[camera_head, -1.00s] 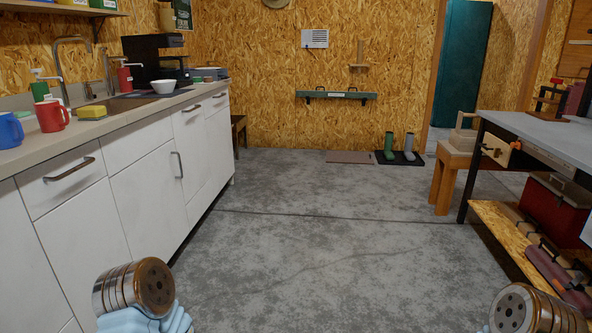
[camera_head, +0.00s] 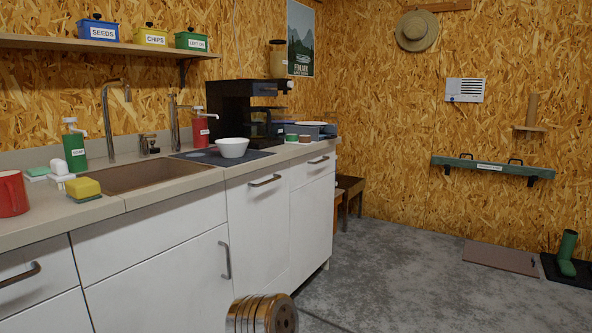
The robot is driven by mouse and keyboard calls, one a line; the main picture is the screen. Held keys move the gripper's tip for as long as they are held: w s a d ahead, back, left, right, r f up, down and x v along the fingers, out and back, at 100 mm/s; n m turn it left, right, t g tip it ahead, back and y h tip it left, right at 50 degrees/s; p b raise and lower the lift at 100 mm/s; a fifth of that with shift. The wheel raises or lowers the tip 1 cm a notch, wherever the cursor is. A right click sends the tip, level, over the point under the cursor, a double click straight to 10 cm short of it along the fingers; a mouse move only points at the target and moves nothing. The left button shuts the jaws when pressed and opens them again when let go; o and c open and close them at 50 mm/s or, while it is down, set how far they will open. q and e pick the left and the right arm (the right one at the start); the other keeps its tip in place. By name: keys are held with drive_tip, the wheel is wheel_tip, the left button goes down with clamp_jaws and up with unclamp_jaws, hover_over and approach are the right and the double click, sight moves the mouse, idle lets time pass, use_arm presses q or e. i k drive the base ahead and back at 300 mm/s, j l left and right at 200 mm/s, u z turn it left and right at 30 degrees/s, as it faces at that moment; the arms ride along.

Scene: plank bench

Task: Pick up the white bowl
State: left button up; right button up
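The white bowl (camera_head: 232,147) stands upright on a dark mat (camera_head: 200,157) on the counter, right of the sink and in front of the black coffee machine. Nothing hides it from this side. A metal, ringed part of one of my arms shows at the bottom middle of the view, well below the counter and apart from the bowl. Neither of my grippers is in view.
The sink (camera_head: 150,178) lies left of the bowl. A red bottle (camera_head: 201,128) and the coffee machine (camera_head: 245,108) stand close behind it. A red mug (camera_head: 12,194) and yellow sponge (camera_head: 83,188) are further left. Floor (camera_head: 390,285) to the right is clear.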

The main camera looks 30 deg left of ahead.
sight(228, 147)
drive_tip(key=i+u, duration=0.45)
drive_tip(key=i+l+u, duration=0.2)
drive_tip(key=i+u, duration=0.25)
drive_tip(key=i+l+u, duration=0.45)
drive_tip(key=j, duration=0.1)
